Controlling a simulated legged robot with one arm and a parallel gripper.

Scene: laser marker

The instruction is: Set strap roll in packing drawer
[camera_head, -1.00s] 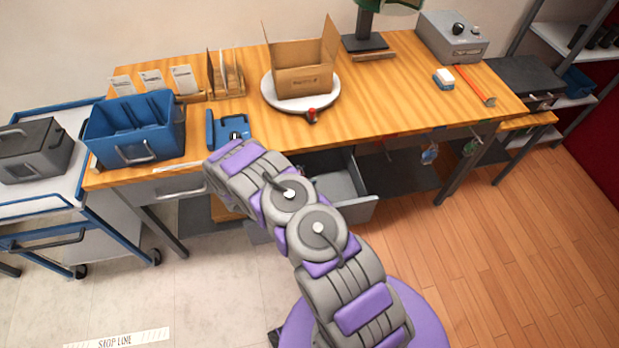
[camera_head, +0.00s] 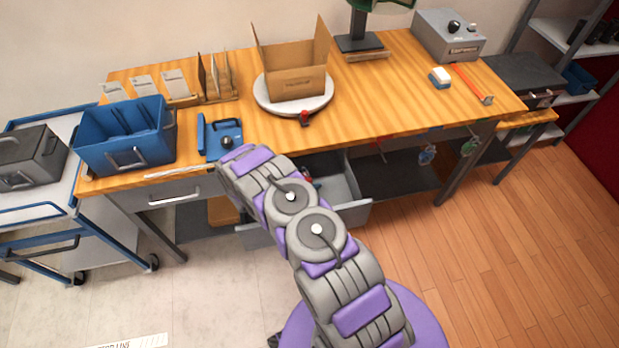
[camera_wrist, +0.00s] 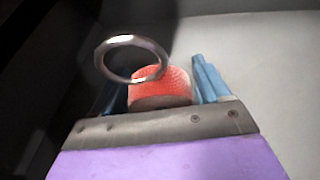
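In the wrist view a red, round, textured roll, which I take to be the strap roll (camera_wrist: 160,86), sits between the blue fingers of my gripper (camera_wrist: 162,80). It fills nearly all of the gap, and the fingers look shut on it. Its lower part is hidden by the gripper body. In the head view a grey drawer (camera_head: 352,201) stands open under the workbench, which I take to be the packing drawer. My arm hides its left part. A small red and blue patch shows at the drawer beside my arm; its details are unclear.
A shiny metal ring (camera_wrist: 132,58) is close to the roll in the wrist view. On the workbench (camera_head: 390,100) are a blue tote (camera_head: 125,145), a blue tool (camera_head: 221,140) and an open carton (camera_head: 297,82) on a white turntable (camera_head: 262,99). A closed drawer (camera_head: 160,193) is at left.

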